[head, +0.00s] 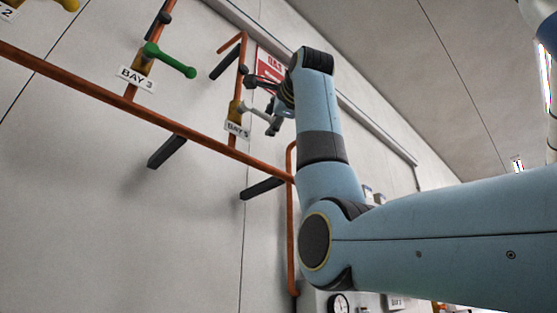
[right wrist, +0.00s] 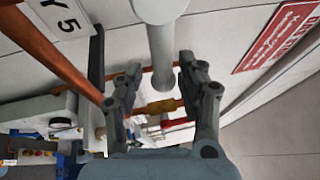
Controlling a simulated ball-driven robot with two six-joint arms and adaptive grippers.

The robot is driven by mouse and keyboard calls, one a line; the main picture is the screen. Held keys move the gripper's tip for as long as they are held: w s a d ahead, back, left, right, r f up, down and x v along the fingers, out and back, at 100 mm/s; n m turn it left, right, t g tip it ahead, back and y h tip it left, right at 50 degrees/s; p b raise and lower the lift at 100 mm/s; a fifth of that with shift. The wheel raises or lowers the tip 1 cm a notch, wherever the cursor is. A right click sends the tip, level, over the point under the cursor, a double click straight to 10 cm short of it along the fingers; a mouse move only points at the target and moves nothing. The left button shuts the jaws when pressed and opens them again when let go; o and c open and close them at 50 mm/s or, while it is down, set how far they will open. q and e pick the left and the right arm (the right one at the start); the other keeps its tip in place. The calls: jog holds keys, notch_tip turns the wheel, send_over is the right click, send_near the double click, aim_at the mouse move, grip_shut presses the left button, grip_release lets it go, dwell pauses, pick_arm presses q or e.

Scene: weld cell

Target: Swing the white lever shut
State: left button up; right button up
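The white lever (head: 256,111) is on the valve at the BAY 5 tag (head: 237,130) in the head view. It sticks out from the wall pipe towards my right gripper (head: 261,101). In the right wrist view the lever (right wrist: 162,48) comes down from the top as a pale rod, and its rounded end lies between the two fingers of my right gripper (right wrist: 161,72). The fingers are apart, with a visible gap on each side of the rod. My left gripper is not in view.
A green lever (head: 171,61) sits at the BAY 3 tag (head: 136,78), left of the white one. Orange pipes (head: 190,133) run along the wall on dark brackets (head: 167,151). A red sign (head: 270,66) is behind my right gripper.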

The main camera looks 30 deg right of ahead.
jog(key=v, duration=1.1)
jog(key=shift+s, duration=0.25)
